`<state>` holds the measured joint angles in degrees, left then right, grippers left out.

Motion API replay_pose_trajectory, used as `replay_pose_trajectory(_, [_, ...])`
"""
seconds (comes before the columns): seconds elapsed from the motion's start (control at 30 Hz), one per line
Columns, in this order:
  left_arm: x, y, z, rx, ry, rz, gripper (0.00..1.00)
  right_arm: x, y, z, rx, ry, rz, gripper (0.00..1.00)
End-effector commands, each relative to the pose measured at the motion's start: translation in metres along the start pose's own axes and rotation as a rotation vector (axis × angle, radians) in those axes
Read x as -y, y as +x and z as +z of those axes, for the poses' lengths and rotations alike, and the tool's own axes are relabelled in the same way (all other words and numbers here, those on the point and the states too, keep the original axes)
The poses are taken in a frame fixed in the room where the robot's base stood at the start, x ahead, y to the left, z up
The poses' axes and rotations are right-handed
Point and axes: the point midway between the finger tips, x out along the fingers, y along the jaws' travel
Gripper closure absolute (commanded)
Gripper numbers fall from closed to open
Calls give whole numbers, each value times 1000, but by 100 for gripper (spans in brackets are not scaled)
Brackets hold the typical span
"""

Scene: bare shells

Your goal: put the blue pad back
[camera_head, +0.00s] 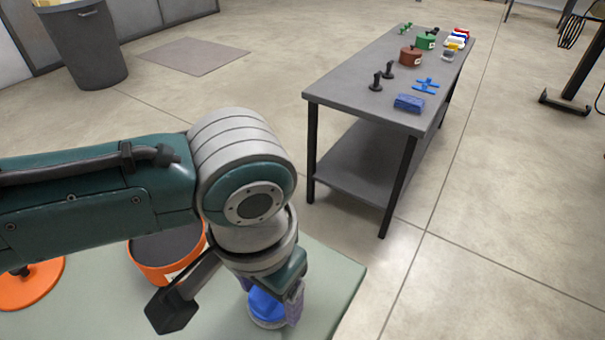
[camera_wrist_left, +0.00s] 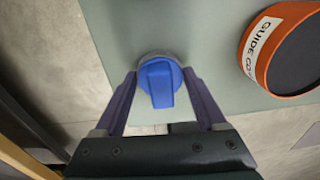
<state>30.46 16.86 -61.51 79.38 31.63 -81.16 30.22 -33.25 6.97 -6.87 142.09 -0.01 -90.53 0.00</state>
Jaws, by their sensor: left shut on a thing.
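The blue pad (camera_head: 266,306) shows below my left wrist in the head view, over the green-grey table top (camera_head: 335,292). In the left wrist view the blue pad (camera_wrist_left: 158,82) has a blue upper part on a round grey base, in line with the fingers. My left gripper (camera_wrist_left: 160,76) has its two fingers on either side of it and is shut on it. In the head view the left gripper (camera_head: 275,300) is partly hidden by its own wrist. I cannot tell whether the base touches the table top. My right gripper is not in view.
An orange-rimmed container (camera_head: 160,262) labelled "GUIDE CO..." stands left of the pad, with an orange disc (camera_head: 28,288) further left. A grey table (camera_head: 350,85) beyond holds a blue block (camera_head: 409,103) and several small parts. A dark bin (camera_head: 85,45) stands at the back left.

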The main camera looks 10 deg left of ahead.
Motion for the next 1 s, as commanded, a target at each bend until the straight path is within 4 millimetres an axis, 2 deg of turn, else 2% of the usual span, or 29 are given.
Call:
replay_pose_trajectory(0.07, [0,3,0,0,0,0,97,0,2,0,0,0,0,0])
replay_pose_trajectory(0.1, [0,2,0,0,0,0,22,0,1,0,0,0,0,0])
replay_pose_trajectory(0.3, [0,2,0,0,0,0,0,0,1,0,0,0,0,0])
replay_pose_trajectory(0.53, [0,1,0,0,0,0,0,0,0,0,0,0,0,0])
replay_pose_trajectory(0.67, [0,-9,-1,-3,0,2,0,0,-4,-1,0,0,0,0])
replay_pose_trajectory(1.0, [0,-82,-2,-4,0,2,0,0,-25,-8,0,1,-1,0])
